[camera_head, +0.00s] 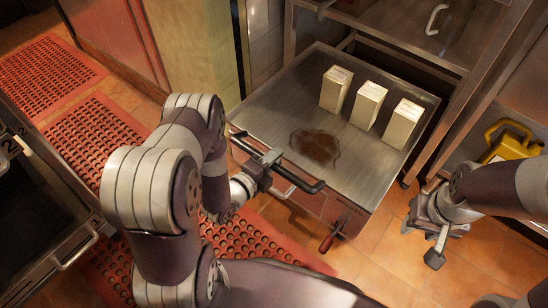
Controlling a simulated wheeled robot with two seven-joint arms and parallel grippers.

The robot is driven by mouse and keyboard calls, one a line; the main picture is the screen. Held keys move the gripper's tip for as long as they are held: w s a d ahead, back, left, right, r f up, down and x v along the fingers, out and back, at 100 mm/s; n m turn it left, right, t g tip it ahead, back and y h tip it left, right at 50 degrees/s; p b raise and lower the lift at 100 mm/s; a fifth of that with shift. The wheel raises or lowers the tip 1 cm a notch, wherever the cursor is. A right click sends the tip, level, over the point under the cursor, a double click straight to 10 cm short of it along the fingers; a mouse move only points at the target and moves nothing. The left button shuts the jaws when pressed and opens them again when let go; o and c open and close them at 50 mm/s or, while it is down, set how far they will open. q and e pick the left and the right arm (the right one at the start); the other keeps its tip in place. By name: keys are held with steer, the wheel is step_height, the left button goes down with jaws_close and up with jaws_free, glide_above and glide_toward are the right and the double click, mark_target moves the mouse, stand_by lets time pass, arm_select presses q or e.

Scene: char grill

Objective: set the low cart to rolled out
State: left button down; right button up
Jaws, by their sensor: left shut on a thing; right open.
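The low cart (262,103) has a flat steel top and stands partly out from under a steel counter, its back end between the counter's legs. A dark bar handle (309,187) runs along its front edge. My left gripper (268,168) is at this handle and shut on it; my arm hides part of the cart's front. A red-gripped lever (327,242) sticks out low at the cart's front right corner. My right gripper (436,240) is open and empty, right of the cart above the tiled floor.
Three pale cartons (336,88) stand upright on the cart top, near a brown wet stain (315,147). Red perforated mats (97,137) cover floor at left and below the cart. A yellow object (512,143) sits at far right. A dark appliance (35,215) stands at left.

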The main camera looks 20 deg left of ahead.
arm_select(q)
steer(key=c, duration=1)
jaws_free()
steer(key=shift+o, duration=0.2)
steer(key=p+v, duration=0.5)
steer(key=v, duration=0.7)
steer(key=shift+s, duration=0.3)
steer(key=shift+a, duration=0.1)
